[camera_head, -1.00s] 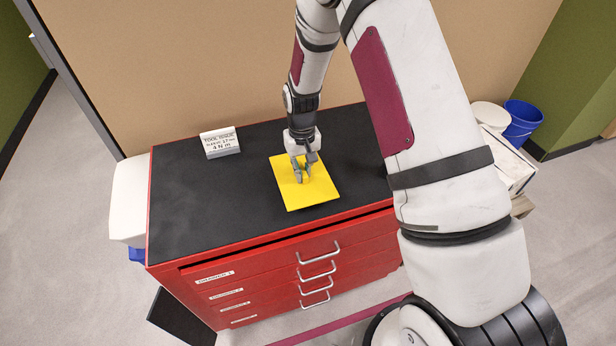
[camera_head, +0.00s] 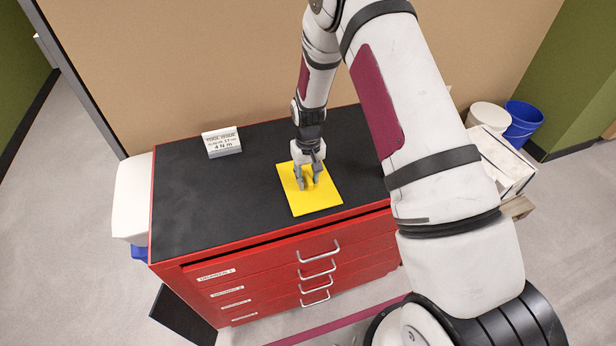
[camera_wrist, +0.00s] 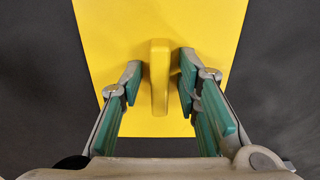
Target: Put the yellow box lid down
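The yellow box lid (camera_head: 318,201) is a flat square plate with a raised bar handle, lying on the black top of the red drawer cabinet, near its front edge. It also shows in the wrist view (camera_wrist: 205,30), with its handle (camera_wrist: 159,75) upright in the middle. My gripper (camera_head: 309,184) is over the lid, pointing down. In the wrist view my gripper (camera_wrist: 158,85) has its fingers on either side of the handle, with a visible gap on both sides. It is open and holds nothing. No box shows under the lid.
The red cabinet (camera_head: 250,292) has a black top (camera_head: 205,205) with free room to the left of the lid. A white sign (camera_head: 221,142) stands at the back. White bins and a blue bucket (camera_head: 522,124) stand on the floor at the right.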

